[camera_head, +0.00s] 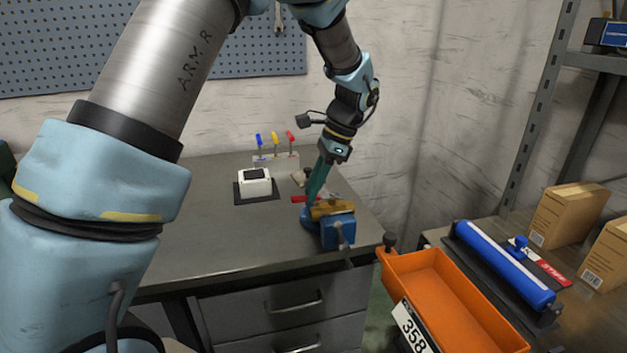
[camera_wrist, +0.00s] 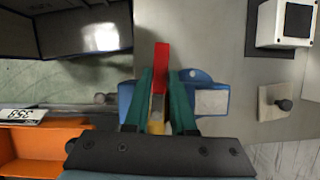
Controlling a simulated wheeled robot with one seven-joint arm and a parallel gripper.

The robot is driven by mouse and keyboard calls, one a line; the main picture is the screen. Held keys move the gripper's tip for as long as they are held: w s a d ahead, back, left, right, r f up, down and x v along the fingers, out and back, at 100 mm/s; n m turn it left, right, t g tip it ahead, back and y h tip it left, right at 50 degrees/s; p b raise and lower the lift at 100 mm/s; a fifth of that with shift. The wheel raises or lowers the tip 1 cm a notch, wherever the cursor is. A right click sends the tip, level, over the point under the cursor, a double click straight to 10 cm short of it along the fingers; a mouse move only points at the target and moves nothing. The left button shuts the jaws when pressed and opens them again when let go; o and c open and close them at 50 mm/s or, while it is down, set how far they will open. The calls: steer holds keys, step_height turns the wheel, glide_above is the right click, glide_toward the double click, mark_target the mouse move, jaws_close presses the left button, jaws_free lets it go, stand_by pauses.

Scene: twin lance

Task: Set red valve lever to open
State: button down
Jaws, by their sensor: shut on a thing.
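The red valve lever (camera_head: 299,199) sticks out to the left of a brass-yellow valve body (camera_head: 333,208), which is held in a blue vise (camera_head: 338,233) near the bench's right edge. My gripper (camera_head: 311,200) reaches down from above with its teal fingers at the lever. In the wrist view the red lever (camera_wrist: 161,58) runs between the two fingers and extends past their tips, and my gripper (camera_wrist: 160,76) is shut on it. Part of the yellow valve (camera_wrist: 157,128) shows between the fingers; the rest is hidden by them. The blue vise (camera_wrist: 205,124) shows around the fingers.
A white box with a black top (camera_head: 255,183) sits on a dark mat left of the vise. Blue, yellow and red handles (camera_head: 276,144) stand in a rack behind. An orange bin (camera_head: 455,300) is at front right. The bench's left side (camera_head: 195,225) is clear.

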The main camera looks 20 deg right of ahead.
mark_target(331, 196)
steer(key=shift+s+n, duration=0.15)
steer(key=shift+n, duration=0.25)
stand_by(0.3)
steer(key=c, duration=0.7)
jaws_free()
steer(key=shift+r, duration=0.1)
steer(key=b+v, duration=0.2)
steer(key=v, duration=0.8)
steer(key=shift+d+r, duration=0.1)
steer(key=shift+r, duration=0.2)
